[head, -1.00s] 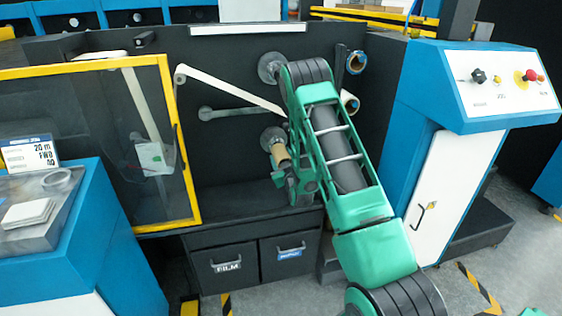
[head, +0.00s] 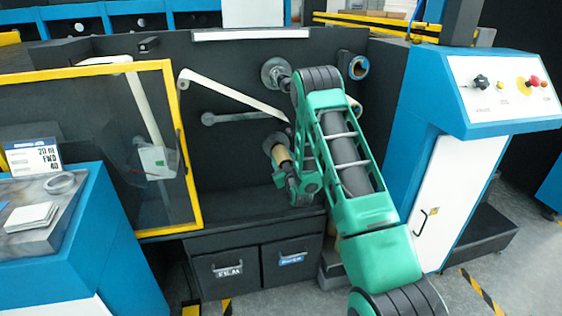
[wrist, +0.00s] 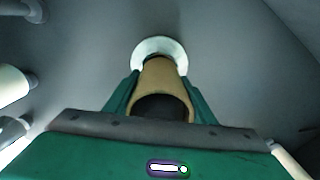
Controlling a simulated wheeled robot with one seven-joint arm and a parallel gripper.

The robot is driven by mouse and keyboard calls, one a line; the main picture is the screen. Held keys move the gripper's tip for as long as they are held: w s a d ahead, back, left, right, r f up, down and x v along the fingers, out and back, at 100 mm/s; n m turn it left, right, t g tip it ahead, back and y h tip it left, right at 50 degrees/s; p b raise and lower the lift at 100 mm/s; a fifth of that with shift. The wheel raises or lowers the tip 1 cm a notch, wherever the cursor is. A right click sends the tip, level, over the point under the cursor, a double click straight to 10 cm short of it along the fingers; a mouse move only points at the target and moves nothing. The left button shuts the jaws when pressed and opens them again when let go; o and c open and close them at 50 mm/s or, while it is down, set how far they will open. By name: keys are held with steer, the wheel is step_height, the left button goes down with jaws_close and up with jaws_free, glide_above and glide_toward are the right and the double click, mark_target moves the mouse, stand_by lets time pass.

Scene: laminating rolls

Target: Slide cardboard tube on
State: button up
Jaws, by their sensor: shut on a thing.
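The brown cardboard tube (head: 282,155) shows in the head view left of my gripper, end-on to the round flange (head: 272,143) on the dark machine wall. In the wrist view the tube (wrist: 160,78) lies between the green fingers of my gripper (wrist: 160,100), its dark open end toward the camera. My gripper (head: 292,180) is shut on the tube. A pale round flange (wrist: 160,47) sits right behind the tube's far end. The shaft inside the tube is hidden, so I cannot tell how far on the tube is.
A bare grey roller (head: 230,116) and a white film strip (head: 225,90) lie left of my arm. Another flange (head: 276,72) is above. A yellow-framed clear door (head: 190,150) stands left, a blue control console (head: 480,100) right. Drawers (head: 250,268) sit below.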

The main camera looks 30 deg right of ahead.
steer(key=o, duration=1.1)
steer(key=shift+o, duration=0.2)
steer(key=v, duration=1)
steer(key=shift+s+a, duration=0.2)
steer(key=shift+s, duration=0.15)
